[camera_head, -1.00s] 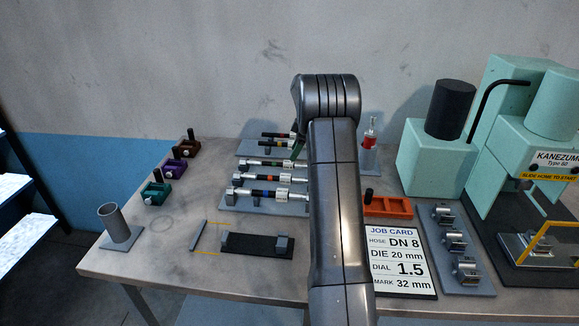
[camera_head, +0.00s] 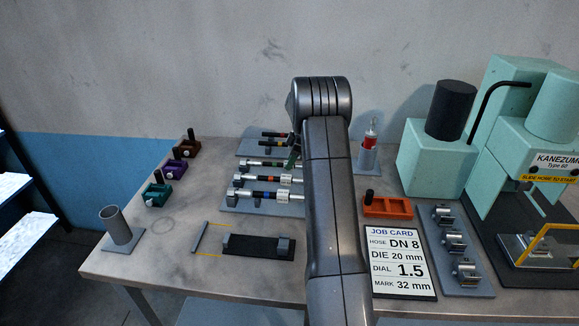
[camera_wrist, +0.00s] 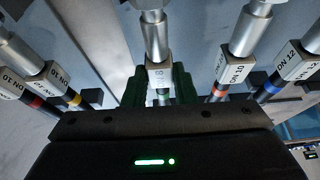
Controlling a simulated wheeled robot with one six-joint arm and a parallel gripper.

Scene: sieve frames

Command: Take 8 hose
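My gripper's green fingers (camera_wrist: 160,92) stand on both sides of a middle hose (camera_wrist: 156,40) in the wrist view. Its label seems to show an 8, partly blurred. Contact between fingers and hose is unclear. My arm hides most of the gripper in the head view.
The job card (camera_head: 400,263) reads DN 8. An orange tray (camera_head: 388,208), a red-tipped bottle (camera_head: 369,140) and a mint-green machine (camera_head: 520,130) stand to the right. A black fixture (camera_head: 258,247) and a grey tube (camera_head: 115,225) are at front left. Bare bench lies between.

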